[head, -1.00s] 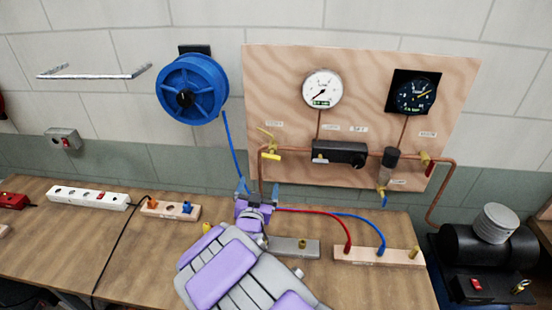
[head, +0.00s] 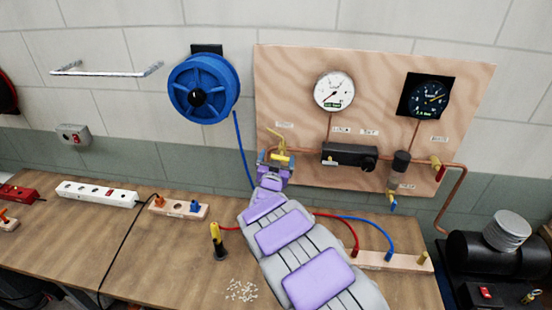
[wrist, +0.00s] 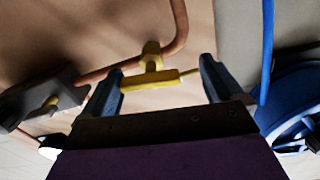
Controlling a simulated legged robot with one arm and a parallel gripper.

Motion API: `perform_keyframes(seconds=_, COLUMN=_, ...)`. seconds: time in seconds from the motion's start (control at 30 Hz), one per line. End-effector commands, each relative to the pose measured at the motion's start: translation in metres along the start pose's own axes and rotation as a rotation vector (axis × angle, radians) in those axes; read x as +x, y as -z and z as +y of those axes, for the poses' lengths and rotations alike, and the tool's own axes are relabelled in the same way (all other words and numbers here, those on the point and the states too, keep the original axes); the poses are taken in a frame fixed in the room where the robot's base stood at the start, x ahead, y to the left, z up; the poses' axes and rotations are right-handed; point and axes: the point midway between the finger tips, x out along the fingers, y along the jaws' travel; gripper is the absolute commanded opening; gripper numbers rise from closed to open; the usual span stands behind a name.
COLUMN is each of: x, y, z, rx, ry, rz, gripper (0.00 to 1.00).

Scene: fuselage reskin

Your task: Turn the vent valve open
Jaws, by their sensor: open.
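A yellow valve (head: 277,138) sits on the copper pipe at the left side of the plywood panel. Its label is too small to read. In the wrist view its yellow body (wrist: 151,57) and lever (wrist: 165,82) show, with the lever lying crosswise between my fingertips. My gripper (head: 276,160) is open at the valve; its two blue-grey fingers (wrist: 162,76) stand one on each side of the lever. The left end of the lever appears close to the left finger; I cannot tell if they touch. My gripper partly hides the valve in the head view.
The plywood panel (head: 300,80) carries a white gauge (head: 333,91), a dark gauge (head: 428,97), a black regulator (head: 348,156) and a red-handled valve (head: 438,167). A blue hose reel (head: 204,90) hangs left of it. Red and blue leads cross the workbench (head: 140,240) below.

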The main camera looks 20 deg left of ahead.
Motion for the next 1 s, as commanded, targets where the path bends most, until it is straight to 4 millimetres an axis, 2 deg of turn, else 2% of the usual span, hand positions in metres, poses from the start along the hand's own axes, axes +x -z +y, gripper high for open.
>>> perform_keyframes(seconds=0.13, x=0.0073, y=0.0013, z=0.0046, rx=0.001, ry=-0.004, rz=-0.001, gripper=0.94)
perform_keyframes(seconds=0.47, x=0.0097, y=-0.0027, z=-0.0039, rx=-0.006, ry=-0.003, rz=-0.002, gripper=0.93)
perform_keyframes(seconds=1.0, x=0.0076, y=0.0007, z=-0.0012, rx=-0.003, ry=-0.001, rz=0.001, gripper=0.41)
